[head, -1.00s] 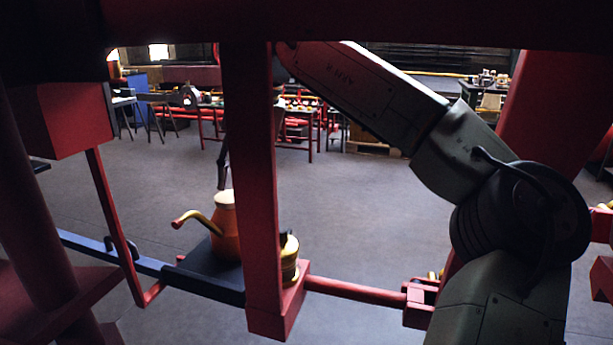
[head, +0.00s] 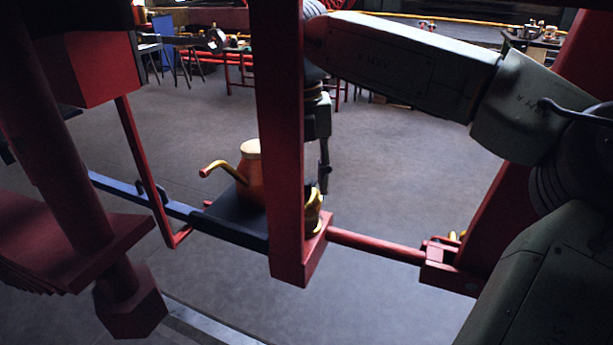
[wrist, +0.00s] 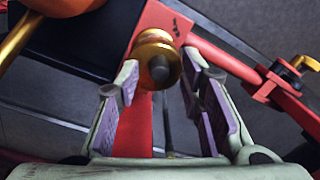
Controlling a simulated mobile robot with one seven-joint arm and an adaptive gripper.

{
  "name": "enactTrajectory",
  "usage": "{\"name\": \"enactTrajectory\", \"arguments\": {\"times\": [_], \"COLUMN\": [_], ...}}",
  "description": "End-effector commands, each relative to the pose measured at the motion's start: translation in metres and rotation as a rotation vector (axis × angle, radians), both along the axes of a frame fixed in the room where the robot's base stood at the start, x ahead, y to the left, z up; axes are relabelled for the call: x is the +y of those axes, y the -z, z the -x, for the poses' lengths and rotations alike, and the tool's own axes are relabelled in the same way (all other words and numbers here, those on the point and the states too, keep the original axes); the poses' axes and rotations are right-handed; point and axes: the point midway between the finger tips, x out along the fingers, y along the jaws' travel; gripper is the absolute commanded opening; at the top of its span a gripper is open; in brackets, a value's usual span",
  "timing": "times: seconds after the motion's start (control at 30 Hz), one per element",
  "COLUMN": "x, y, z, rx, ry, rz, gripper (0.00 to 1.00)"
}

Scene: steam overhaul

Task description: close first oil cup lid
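The first oil cup, a small brass cup (head: 314,216), sits on a red block behind the red upright, partly hidden by it. In the wrist view the cup (wrist: 146,52) shows from above with a dark round knob or opening (wrist: 159,69) in its middle. I cannot tell clearly how its lid stands. My gripper (head: 324,188) points down beside and just above the cup in the head view. In the wrist view my gripper (wrist: 160,80) is open and empty, its fingertips to either side of the cup's near part.
An orange oil can (head: 250,178) with a brass spout stands on a dark tray (head: 228,224) left of the cup. A red upright (head: 280,130) stands in front. A red rod (head: 375,246) runs right to a red bracket (head: 450,270) with a brass fitting (wrist: 306,63).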

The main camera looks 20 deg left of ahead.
Motion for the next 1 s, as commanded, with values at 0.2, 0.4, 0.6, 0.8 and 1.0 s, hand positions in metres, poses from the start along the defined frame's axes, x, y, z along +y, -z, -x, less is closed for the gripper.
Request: {"name": "enactTrajectory", "arguments": {"times": [0.2, 0.4, 0.6, 0.8, 1.0], "x": [-0.0002, -0.0002, -0.0001, -0.0002, -0.0002], "y": [0.0056, 0.0053, 0.0051, 0.005, 0.0049], "z": [0.0, -0.0001, 0.0, -0.0001, -0.0001], "rx": [0.0, 0.0, 0.0, 0.0, -0.001], "ry": [0.0, 0.0, 0.0, 0.0, 0.0], "rz": [-0.001, -0.001, -0.001, -0.001, 0.0], "gripper": [0.35, 0.31, 0.17, 0.04, 0.0]}}
